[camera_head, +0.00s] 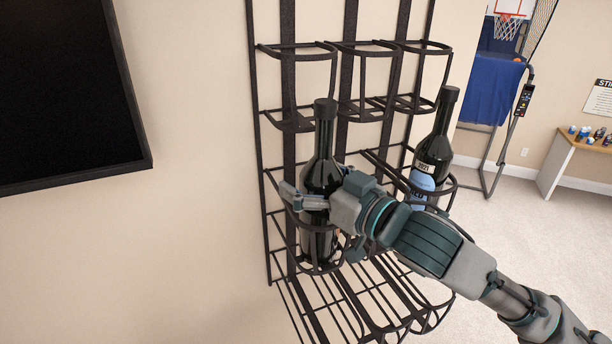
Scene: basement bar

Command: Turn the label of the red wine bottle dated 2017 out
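A dark wine bottle (322,147) stands upright in the left holder of a black metal wall rack (287,75). No label shows on the side facing me. My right gripper (301,197) comes in from the right and has its fingers around the body of this bottle; whether they press on it is hard to tell. A second dark bottle (441,133) stands in the right holder, tilted slightly, with a white and light-blue label (423,181) facing me. My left gripper is not in view.
The upper rack holders are empty. A black screen (66,95) hangs on the wall at left. A basketball arcade game (494,85) and a wooden table (573,158) with cans stand at the right. Carpet is clear between.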

